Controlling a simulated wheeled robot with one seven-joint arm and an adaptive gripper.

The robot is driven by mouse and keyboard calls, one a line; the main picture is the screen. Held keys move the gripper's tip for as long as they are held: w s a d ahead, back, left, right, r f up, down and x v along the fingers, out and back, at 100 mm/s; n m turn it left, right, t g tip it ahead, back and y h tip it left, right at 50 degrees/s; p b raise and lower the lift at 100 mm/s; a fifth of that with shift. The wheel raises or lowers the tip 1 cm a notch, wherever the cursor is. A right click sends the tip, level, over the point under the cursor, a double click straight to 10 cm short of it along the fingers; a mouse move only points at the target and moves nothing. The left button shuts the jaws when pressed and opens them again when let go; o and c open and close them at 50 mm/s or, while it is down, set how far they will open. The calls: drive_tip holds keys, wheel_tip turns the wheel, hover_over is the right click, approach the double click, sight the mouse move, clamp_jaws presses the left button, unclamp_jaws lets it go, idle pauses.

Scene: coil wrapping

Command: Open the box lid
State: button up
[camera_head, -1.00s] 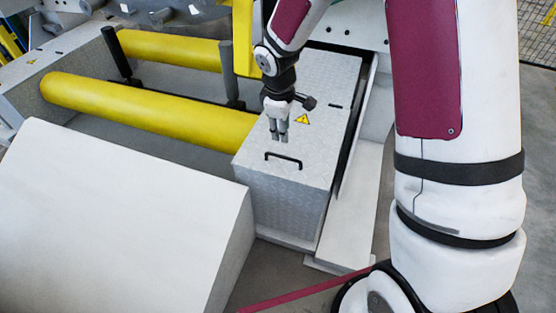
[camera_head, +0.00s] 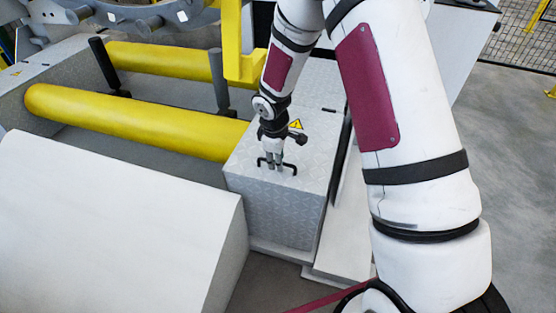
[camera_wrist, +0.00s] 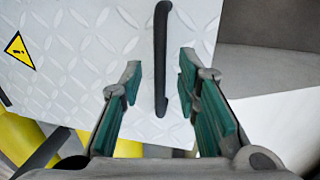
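The box (camera_head: 270,205) is a grey metal block with a diamond-plate lid (camera_head: 250,158) that lies shut. A black bar handle (camera_head: 290,170) sits on the lid near its front edge. In the wrist view the handle (camera_wrist: 161,60) runs upright in the picture, and its lower end lies between my two green-padded fingers. My gripper (camera_head: 274,165) is over the handle, pointing down. In the wrist view my gripper (camera_wrist: 158,95) is open, with a gap on both sides of the handle. I cannot tell whether the fingertips touch the lid.
Yellow rollers (camera_head: 130,120) lie left of the box, with dark upright posts (camera_head: 219,80) beside them. A large white block (camera_head: 110,225) stands at the front left. A yellow post (camera_head: 240,50) rises behind the box. Open floor (camera_head: 520,170) lies at the right.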

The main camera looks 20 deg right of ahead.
drive_tip(key=shift+c, duration=0.6)
clamp_jaws()
drive_tip(key=shift+r, duration=0.1)
